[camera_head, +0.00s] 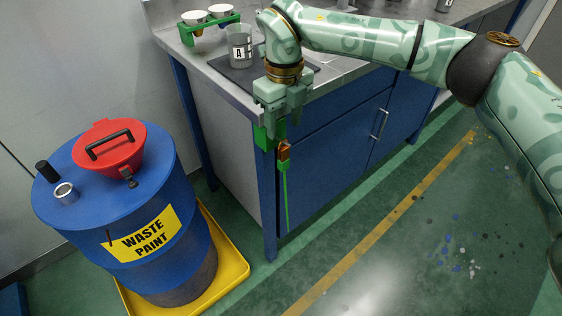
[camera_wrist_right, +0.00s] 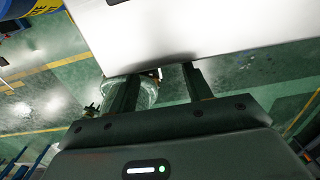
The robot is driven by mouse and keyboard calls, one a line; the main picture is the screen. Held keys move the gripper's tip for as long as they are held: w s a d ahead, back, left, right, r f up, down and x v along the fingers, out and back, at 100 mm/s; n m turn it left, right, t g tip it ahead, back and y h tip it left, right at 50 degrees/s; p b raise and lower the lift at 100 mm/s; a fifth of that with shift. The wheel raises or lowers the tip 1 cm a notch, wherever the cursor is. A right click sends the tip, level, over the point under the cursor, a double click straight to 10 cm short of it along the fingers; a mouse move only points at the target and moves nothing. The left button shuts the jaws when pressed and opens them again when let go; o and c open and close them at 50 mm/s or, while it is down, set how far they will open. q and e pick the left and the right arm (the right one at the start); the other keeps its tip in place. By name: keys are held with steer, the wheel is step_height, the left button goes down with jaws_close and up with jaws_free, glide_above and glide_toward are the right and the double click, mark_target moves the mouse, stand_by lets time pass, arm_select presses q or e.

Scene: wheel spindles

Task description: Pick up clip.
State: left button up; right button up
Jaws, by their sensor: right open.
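An orange-brown clip (camera_head: 284,151) hangs at the front corner of the steel bench, with a green cable (camera_head: 286,200) running down from it. A green bracket (camera_head: 264,137) is on the bench corner beside it. My right gripper (camera_head: 284,119) points down just above the clip, its fingers apart and empty as far as I can tell. In the right wrist view, the two dark fingers (camera_wrist_right: 157,78) stand apart beside the bench edge. A pale green rounded shape (camera_wrist_right: 145,92) shows behind them; I cannot tell what it is. My left gripper is not in view.
A blue waste paint drum (camera_head: 95,205) with a red lid (camera_head: 109,146) stands on a yellow tray (camera_head: 238,270) at left. A beaker marked A (camera_head: 239,48) and a green rack with cups (camera_head: 210,25) stand on the bench (camera_head: 190,60). Open floor lies at right.

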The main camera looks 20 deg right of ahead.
mark_target(283, 145)
step_height(283, 145, down, 7)
steer(key=b, duration=0.3)
steer(key=shift+s+a+b, duration=0.1)
steer(key=shift+b, duration=0.2)
steer(key=shift+f, duration=0.1)
steer(key=shift+s+r, duration=0.1)
steer(key=shift+r, duration=0.15)
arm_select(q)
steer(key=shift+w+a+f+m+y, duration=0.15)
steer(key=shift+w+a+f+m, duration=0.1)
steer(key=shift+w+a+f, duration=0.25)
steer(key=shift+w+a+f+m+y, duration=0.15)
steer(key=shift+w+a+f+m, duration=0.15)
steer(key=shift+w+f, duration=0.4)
arm_select(e)
steer(key=c, duration=1)
